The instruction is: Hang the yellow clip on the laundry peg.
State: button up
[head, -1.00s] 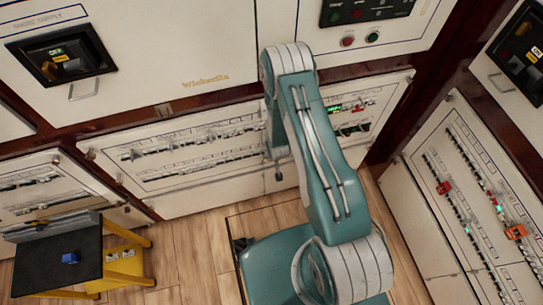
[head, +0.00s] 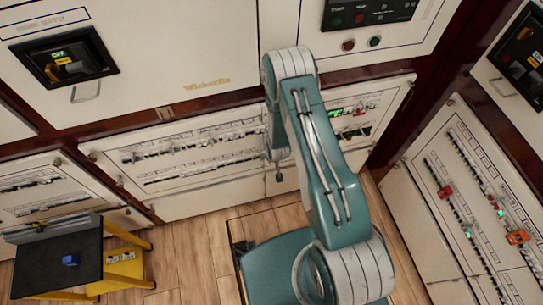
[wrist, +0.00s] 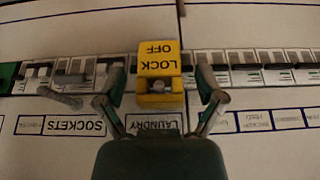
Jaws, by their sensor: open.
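The yellow clip (wrist: 158,62), marked LOCK OFF and upside down in the wrist view, is at the breaker row, in line with the LAUNDRY label (wrist: 153,126). Whether it is seated on the peg itself cannot be told, as the clip covers that spot. My gripper (wrist: 160,90) is open, with one finger on each side of the clip and a gap visible at each side. In the head view my arm hides most of the gripper, and the clip does not show.
Breaker switches (wrist: 240,72) continue on both sides of the clip. A SOCKETS label (wrist: 75,126) is to the left. In the head view a black-topped stand (head: 40,270) with a blue block (head: 70,260) stands lower left. Red (head: 445,192) and orange (head: 517,237) clips are on the right panel.

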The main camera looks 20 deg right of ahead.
jog(key=v, duration=1.1)
jog(key=shift+r, duration=0.4)
jog(key=shift+s, duration=0.2)
dwell(0.3)
